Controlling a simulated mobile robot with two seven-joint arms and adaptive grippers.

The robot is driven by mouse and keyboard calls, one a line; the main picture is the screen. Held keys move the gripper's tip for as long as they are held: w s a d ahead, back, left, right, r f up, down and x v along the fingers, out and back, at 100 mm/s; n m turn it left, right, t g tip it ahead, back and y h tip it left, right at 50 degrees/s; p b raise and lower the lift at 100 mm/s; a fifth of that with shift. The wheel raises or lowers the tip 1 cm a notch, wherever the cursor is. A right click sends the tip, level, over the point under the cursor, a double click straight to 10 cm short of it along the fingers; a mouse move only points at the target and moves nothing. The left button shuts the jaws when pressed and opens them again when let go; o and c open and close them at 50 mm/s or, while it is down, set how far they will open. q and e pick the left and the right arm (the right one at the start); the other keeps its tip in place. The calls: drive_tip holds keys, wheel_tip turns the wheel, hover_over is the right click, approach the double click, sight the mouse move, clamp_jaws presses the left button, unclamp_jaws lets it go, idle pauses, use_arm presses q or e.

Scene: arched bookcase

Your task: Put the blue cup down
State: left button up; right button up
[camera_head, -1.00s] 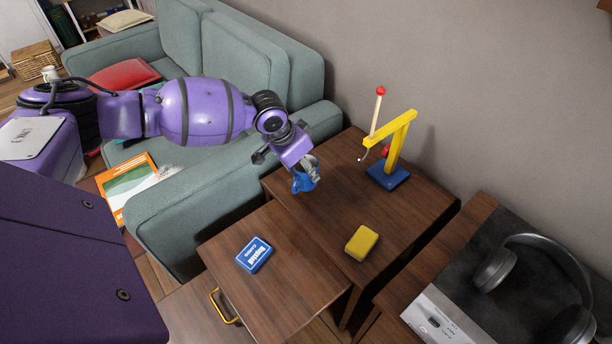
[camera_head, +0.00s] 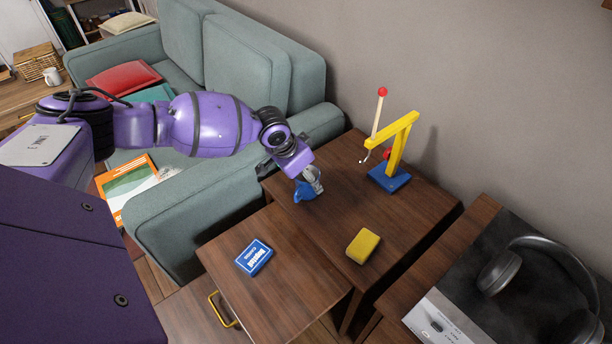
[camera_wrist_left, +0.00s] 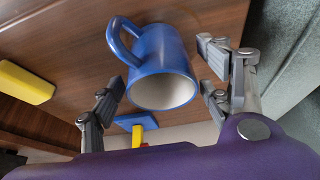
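The blue cup (camera_head: 303,192) stands on the wooden side table (camera_head: 340,215), near its left edge by the sofa arm. In the left wrist view the cup (camera_wrist_left: 158,62) shows its pale inside and rim toward the camera, with its handle at upper left. My left gripper (camera_head: 314,181) is at the cup; in the left wrist view its fingers (camera_wrist_left: 160,65) are on either side of the cup, open, with small gaps showing. The cup's underside is hidden. My right gripper is not in view.
A yellow block (camera_head: 363,245) and a blue card box (camera_head: 254,257) lie nearer on the tables. A yellow crane toy (camera_head: 396,150) on a blue base stands right of the cup. Headphones (camera_head: 540,270) are at far right. The sofa arm (camera_head: 190,215) borders the table at left.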

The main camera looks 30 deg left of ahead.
use_arm(q)
drive_tip(key=shift+r, duration=0.1)
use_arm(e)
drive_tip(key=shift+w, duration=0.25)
use_arm(q)
drive_tip(key=shift+s+r, duration=0.1)
drive_tip(key=shift+r, duration=0.25)
drive_tip(key=p+v, duration=0.2)
drive_tip(key=v, duration=0.9)
drive_tip(key=shift+s+r+p, duration=0.2)
drive_tip(key=shift+p, duration=0.15)
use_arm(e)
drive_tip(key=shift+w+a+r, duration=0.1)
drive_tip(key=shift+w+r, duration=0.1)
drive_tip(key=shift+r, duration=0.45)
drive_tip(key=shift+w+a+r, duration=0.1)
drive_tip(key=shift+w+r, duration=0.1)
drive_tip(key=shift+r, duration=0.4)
